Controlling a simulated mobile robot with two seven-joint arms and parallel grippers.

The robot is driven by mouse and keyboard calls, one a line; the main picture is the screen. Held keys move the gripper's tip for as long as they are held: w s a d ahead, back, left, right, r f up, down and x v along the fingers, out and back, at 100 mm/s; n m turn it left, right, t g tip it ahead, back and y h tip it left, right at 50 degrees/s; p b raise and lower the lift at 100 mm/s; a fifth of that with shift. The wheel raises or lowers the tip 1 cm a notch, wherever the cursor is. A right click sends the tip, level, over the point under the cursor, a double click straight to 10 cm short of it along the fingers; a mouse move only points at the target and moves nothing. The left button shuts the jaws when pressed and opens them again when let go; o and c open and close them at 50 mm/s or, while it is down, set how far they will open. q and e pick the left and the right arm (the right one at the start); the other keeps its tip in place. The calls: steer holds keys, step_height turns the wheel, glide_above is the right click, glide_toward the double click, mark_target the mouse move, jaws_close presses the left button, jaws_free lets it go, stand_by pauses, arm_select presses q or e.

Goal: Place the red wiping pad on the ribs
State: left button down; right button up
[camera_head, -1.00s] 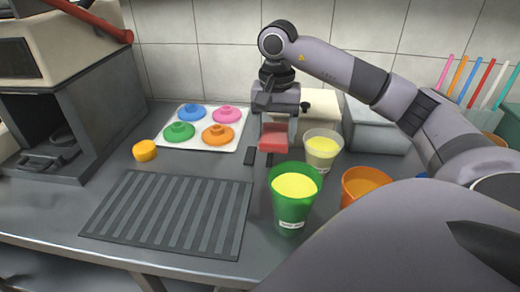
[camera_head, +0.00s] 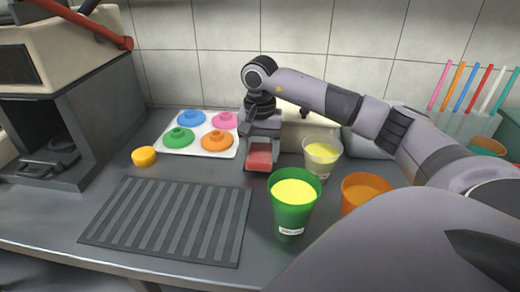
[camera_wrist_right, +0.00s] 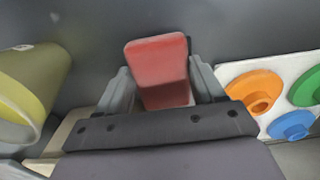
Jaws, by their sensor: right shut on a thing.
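The red wiping pad (camera_head: 259,155) is between the fingers of my right gripper (camera_head: 260,146), near the middle of the counter. In the right wrist view the pad (camera_wrist_right: 158,62) shows large between the two grey fingers of the gripper (camera_wrist_right: 165,85), which is shut on it. The ribs (camera_head: 165,222) are a dark grey panel with lighter parallel strips, lying flat at front left. The pad is behind and to the right of the ribs, apart from them. My left gripper is not in view.
A green cup (camera_head: 292,212) with yellow contents, a clear cup (camera_head: 321,158) and an orange cup (camera_head: 364,193) stand right of the ribs. A white tray (camera_head: 163,149) of colored lids and a yellow-orange puck (camera_head: 144,156) are behind them. The ribs are bare.

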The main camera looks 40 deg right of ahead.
mark_target(260, 155)
steer(key=shift+f, duration=0.15)
steer(key=o, duration=1)
steer(key=shift+r, duration=0.3)
step_height(260, 155, up, 12)
steer(key=p, duration=0.1)
steer(key=shift+f, duration=0.15)
